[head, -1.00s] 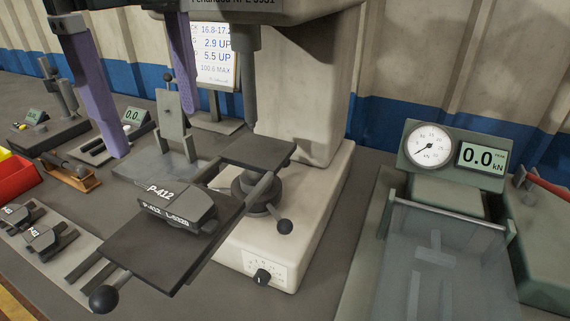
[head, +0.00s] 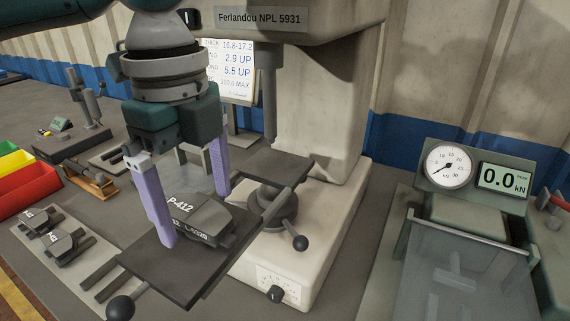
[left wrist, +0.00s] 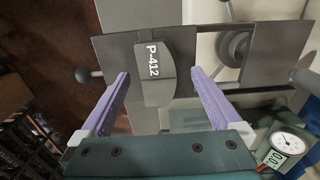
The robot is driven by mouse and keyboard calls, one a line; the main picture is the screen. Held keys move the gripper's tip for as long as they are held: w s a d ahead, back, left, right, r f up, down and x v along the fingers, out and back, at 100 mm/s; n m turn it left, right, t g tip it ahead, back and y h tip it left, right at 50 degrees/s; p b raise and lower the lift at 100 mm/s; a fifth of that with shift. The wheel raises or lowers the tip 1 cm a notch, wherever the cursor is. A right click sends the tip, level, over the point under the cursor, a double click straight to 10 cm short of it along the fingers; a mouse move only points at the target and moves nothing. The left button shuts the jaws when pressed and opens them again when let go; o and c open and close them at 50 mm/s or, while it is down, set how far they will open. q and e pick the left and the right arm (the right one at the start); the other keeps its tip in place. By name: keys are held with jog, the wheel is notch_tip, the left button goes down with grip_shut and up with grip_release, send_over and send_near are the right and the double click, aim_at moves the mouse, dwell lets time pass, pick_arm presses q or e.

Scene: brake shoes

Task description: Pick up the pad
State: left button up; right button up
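The dark grey pad (head: 203,216) marked P-412 lies on a dark square plate (head: 186,284) at the front of the press. In the left wrist view the pad (left wrist: 153,72) lies on the plate (left wrist: 113,52) between my finger tips. My left gripper (head: 194,218) is open and points down, with one purple finger on each side of the pad. In the left wrist view the gripper (left wrist: 160,74) shows a gap between each finger and the pad. My right gripper is not in view.
The press (head: 322,110) with its ball-ended handle (head: 300,242) stands just behind and right of the plate. Two more pads (head: 60,243) lie on a rack at left. A gauge fixture (head: 470,170) stands at right.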

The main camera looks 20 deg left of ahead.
pick_arm(q)
grip_shut()
dwell(0.6)
